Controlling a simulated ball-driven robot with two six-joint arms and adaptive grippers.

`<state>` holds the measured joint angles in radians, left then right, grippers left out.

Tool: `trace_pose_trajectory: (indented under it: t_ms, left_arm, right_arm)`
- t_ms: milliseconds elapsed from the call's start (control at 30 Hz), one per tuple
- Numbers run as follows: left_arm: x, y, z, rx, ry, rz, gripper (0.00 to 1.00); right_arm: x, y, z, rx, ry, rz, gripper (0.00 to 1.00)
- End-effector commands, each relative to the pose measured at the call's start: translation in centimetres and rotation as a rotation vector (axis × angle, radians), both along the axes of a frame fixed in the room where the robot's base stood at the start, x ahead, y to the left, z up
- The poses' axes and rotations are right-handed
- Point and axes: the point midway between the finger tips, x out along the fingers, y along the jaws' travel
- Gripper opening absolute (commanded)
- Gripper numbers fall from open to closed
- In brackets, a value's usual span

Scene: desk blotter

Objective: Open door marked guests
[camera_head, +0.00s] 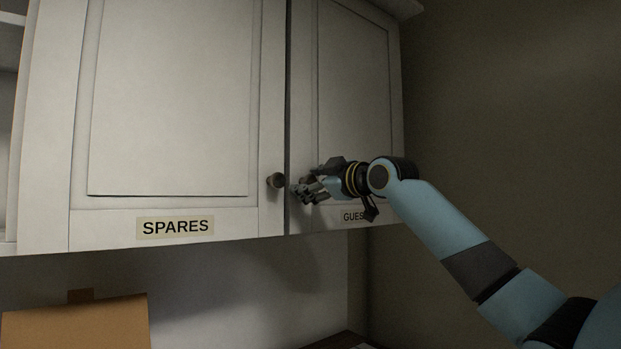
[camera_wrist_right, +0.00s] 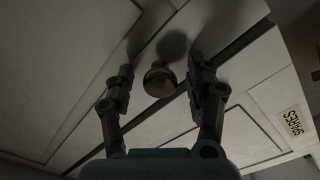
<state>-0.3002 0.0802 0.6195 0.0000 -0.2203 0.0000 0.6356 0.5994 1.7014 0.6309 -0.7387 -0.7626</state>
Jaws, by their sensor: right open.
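The guests door (camera_head: 355,80) is the right-hand white cabinet door in the head view and looks shut. Its label (camera_head: 352,216) is partly covered by my right arm and shows only "GUES". My right gripper (camera_head: 302,190) is at the door's lower left corner and hides its knob there. In the right wrist view, a round brass-coloured knob (camera_wrist_right: 160,80) lies between the two open fingers of this gripper (camera_wrist_right: 161,74). The knob is on the far side of the door gap from the "SPARES" label. I cannot tell whether either finger touches it. My left gripper is out of view.
The spares door (camera_head: 175,100) stands closed on the left, with its dark knob (camera_head: 276,181) close beside my right fingertips. A cardboard box (camera_head: 78,325) is below the cabinet at the lower left. Free room lies right of the cabinet, before the plain wall (camera_head: 510,120).

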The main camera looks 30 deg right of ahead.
Motion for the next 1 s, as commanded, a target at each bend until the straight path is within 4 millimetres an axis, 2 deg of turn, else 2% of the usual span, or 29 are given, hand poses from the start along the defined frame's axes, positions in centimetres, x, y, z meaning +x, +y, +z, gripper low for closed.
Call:
trace_pose_trajectory:
  t_ms: [267,700,1000]
  left_arm:
    - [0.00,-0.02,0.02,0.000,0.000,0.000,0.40]
    - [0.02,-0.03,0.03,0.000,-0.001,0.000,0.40]
    - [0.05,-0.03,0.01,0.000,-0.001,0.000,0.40]
  right_arm:
    - [0.18,0.03,-0.08,0.000,0.001,0.000,0.55]
    - [0.16,0.02,-0.09,0.001,0.001,0.000,0.00]
    - [0.16,0.02,-0.12,0.001,0.002,0.001,0.00]
